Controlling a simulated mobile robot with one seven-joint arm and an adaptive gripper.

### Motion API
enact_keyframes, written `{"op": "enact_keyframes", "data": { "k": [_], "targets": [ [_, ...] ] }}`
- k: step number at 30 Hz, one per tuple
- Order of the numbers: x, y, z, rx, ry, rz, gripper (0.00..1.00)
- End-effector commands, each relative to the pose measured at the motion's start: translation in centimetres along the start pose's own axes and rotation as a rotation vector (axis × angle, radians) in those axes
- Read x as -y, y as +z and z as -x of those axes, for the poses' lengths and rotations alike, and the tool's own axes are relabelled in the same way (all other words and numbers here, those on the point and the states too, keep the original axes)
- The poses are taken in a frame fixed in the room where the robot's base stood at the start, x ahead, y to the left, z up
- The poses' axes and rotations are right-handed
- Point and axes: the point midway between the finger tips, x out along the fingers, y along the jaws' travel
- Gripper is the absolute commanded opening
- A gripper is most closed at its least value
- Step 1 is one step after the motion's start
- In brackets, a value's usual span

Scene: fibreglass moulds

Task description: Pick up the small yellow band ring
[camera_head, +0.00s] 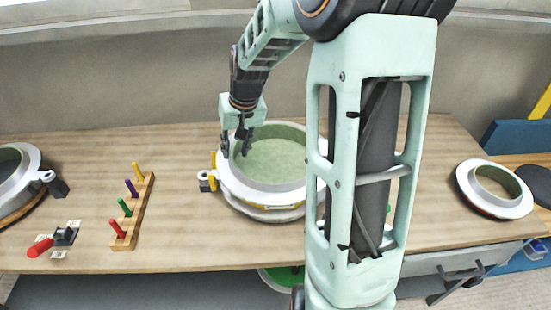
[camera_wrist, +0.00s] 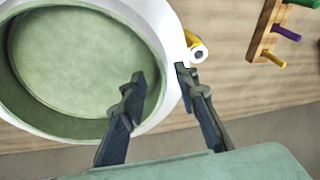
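A small yellow piece (camera_head: 213,163) stands at the left outer side of the large white mould (camera_head: 232,187), beside a white round fitting (camera_head: 206,183). In the wrist view the yellow piece (camera_wrist: 193,39) is partly hidden by the mould rim and the white fitting (camera_wrist: 198,54); I cannot tell its full ring shape. My gripper (camera_head: 243,148) is above the mould's left rim. In the wrist view my gripper (camera_wrist: 160,80) is open and empty, its fingers apart, one over the green inside, the other outside the rim. The yellow piece lies beyond the outer finger.
A wooden peg rack (camera_head: 131,225) with red, green, purple and yellow pegs stands to the left. A toggle clamp with a red handle (camera_head: 40,247) lies at the front left. A smaller white ring mould (camera_head: 490,207) sits at the right. Bench is clear between rack and large mould.

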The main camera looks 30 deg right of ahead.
Motion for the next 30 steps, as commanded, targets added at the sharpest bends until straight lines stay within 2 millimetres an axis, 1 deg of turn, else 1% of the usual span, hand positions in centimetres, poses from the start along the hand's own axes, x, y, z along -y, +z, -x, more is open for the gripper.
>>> {"op": "enact_keyframes", "data": {
  "k": [6,9,13,19,20,27,30],
  "targets": [
    [-0.1,0.2,-3.0,0.005,-0.002,0.000,0.28],
    [-0.2,0.1,-4.1,0.004,-0.001,0.001,0.28],
    [-0.2,0.1,-4.8,0.001,-0.001,0.000,0.28],
    [-0.2,0.0,-4.8,0.000,0.000,0.000,0.28],
    [-0.2,0.0,-4.8,0.000,0.000,0.000,0.26],
    [-0.2,0.0,-4.8,0.000,0.000,0.000,0.00],
    [-0.2,0.0,-4.8,0.000,0.000,0.000,0.00]
  ]
}}
